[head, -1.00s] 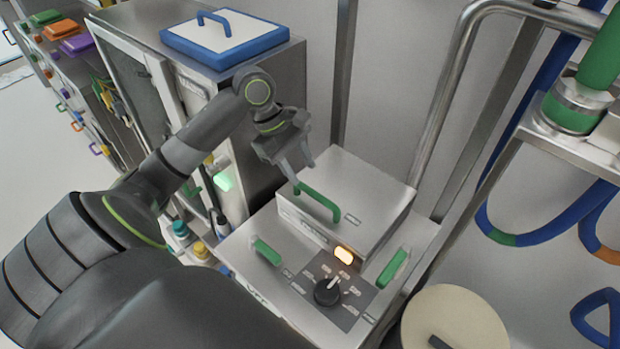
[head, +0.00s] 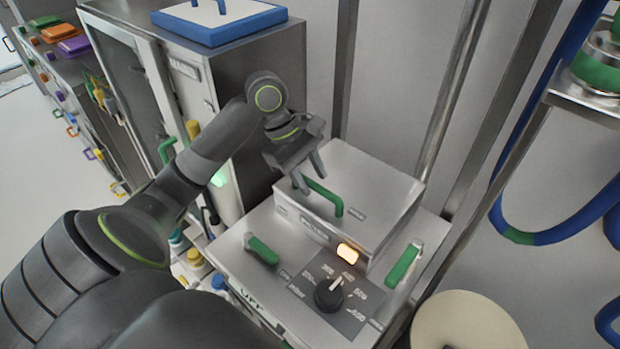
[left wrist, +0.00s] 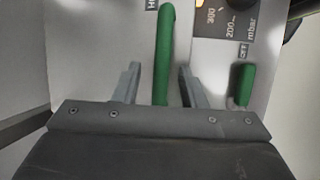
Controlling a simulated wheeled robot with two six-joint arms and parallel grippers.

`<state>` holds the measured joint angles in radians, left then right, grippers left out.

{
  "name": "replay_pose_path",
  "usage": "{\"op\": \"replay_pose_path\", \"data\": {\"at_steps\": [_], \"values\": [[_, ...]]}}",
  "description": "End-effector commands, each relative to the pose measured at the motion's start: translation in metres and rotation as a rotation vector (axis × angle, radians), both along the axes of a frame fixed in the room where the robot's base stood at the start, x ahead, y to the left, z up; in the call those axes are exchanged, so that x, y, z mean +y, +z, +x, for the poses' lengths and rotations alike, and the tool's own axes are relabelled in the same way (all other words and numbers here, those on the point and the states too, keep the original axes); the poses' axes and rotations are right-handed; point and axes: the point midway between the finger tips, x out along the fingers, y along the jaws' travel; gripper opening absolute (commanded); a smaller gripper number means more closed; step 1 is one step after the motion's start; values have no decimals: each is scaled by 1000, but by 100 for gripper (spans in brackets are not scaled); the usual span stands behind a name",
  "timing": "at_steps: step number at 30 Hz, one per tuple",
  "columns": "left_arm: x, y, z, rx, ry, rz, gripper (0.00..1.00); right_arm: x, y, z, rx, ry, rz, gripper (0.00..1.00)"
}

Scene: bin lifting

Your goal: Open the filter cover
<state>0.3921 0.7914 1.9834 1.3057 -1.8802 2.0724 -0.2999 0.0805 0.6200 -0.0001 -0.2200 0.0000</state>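The filter cover (head: 372,190) is a grey metal box lid on top of a metal unit, and it lies shut. A green bar handle (head: 328,198) stands on its top near the left side. My left gripper (head: 312,181) is open at the left end of this handle. In the left wrist view the green handle (left wrist: 164,55) runs between the two spread fingers (left wrist: 158,84), with a gap on each side. My right gripper does not show.
A metal cabinet (head: 250,90) stands behind my left arm. A round beige lid (head: 470,322) is at the lower right.

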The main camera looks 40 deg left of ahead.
Motion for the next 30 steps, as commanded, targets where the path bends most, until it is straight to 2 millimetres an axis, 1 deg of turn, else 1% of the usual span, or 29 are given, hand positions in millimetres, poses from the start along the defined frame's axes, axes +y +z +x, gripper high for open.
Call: {"op": "replay_pose_path", "data": {"at_steps": [6,7,15,16,30], "values": [[0,0,0,0,0,0,38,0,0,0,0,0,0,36],[0,0,0,0,0,0,36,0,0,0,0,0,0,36],[0,0,0,-1,0,0,1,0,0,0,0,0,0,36],[0,0,0,-2,1,0,0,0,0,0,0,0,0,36],[0,2,2,-5,1,-1,0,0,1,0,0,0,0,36]]}}
